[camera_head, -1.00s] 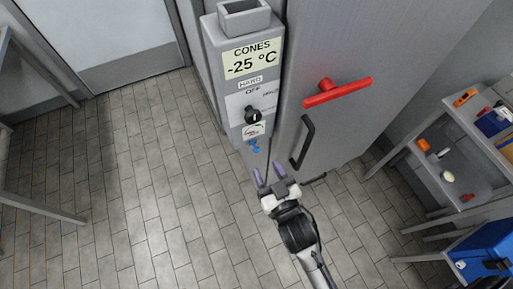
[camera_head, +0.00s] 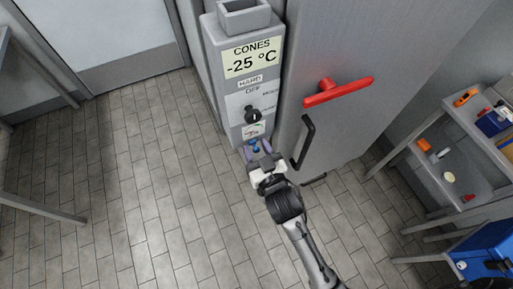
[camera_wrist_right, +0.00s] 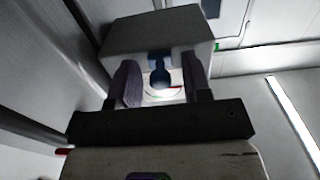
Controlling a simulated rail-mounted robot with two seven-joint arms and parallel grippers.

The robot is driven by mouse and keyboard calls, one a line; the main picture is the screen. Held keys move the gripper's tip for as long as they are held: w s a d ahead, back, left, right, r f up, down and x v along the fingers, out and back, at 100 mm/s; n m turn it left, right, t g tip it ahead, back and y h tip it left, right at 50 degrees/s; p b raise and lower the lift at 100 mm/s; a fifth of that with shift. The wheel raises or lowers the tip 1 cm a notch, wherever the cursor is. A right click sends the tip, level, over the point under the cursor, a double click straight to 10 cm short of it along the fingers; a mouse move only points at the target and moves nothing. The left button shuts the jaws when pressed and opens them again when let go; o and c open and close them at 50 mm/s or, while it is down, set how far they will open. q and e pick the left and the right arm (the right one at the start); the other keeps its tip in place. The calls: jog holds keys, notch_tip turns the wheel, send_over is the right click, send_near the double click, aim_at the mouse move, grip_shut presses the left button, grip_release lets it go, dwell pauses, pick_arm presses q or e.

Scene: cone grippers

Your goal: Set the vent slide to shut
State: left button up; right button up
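The vent slide, a small blue knob (camera_head: 255,149), sits low on the front of the grey control box (camera_head: 236,112), just below a white label with a dial. My right gripper (camera_head: 256,147) is at this knob, with its purple fingertips one on each side of it. In the right wrist view the knob (camera_wrist_right: 160,72) shows dark blue between the two fingers (camera_wrist_right: 160,85), with a visible gap on either side. The right gripper is open and holds nothing. The slide's exact setting is too small to read. My left gripper is not in view.
A black dial (camera_head: 252,115) is above the label, under a display (camera_head: 252,58) reading CONES -25 °C. To the right, a grey door has a black handle (camera_head: 304,142) and a red handle (camera_head: 337,91). A shelf with small items (camera_head: 447,165) stands far right. The tiled floor is clear.

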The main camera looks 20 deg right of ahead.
grip_shut()
dwell(0.3)
